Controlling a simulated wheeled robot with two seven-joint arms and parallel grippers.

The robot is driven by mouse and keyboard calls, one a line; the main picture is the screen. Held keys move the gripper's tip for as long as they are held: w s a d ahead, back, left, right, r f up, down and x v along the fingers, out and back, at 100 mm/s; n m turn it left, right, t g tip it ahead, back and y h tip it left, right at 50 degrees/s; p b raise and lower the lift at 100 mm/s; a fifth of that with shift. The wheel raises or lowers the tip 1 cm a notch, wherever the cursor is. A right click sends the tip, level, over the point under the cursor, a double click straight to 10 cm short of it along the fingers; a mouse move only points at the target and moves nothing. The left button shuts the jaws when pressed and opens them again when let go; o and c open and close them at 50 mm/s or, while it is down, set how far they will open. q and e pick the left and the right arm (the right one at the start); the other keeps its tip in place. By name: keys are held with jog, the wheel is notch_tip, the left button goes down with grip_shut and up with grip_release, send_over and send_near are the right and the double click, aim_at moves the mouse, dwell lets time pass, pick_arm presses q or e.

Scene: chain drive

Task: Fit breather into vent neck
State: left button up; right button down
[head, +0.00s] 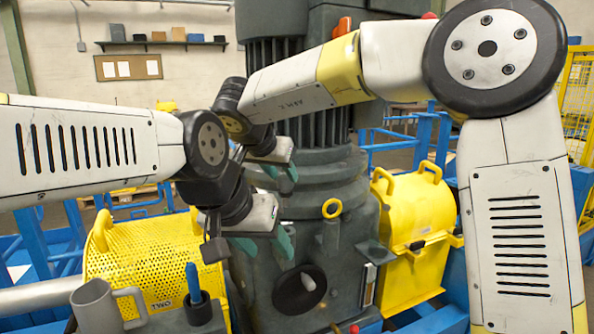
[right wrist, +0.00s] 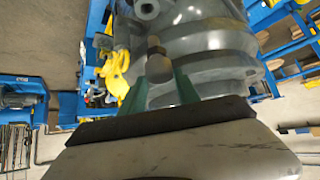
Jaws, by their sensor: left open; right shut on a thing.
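My right gripper (head: 281,173) is the upper one in the head view, in front of the large grey gear housing (head: 325,190). In the right wrist view its green fingers (right wrist: 160,92) are shut on a small grey-brown piece, seemingly the breather (right wrist: 158,68). The head view does not show this piece clearly. A round grey neck with a dark hole (right wrist: 146,8), possibly the vent neck, shows at the top of the right wrist view, apart from the held piece. My left gripper (head: 266,245) is open and empty, lower down before the housing.
A yellow perforated guard (head: 150,262) stands left and a yellow cover (head: 418,215) right of the housing. A grey mug (head: 96,306) and a blue-handled tool (head: 193,279) in a holder are at lower left.

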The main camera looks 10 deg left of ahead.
aim_at(283, 196)
jog(key=shift+f, duration=2.9)
jog(key=shift+s+f, duration=0.1)
jog(key=shift+f, duration=2)
jog(key=c, duration=0.8)
grip_release()
jog(key=shift+v, duration=3.9)
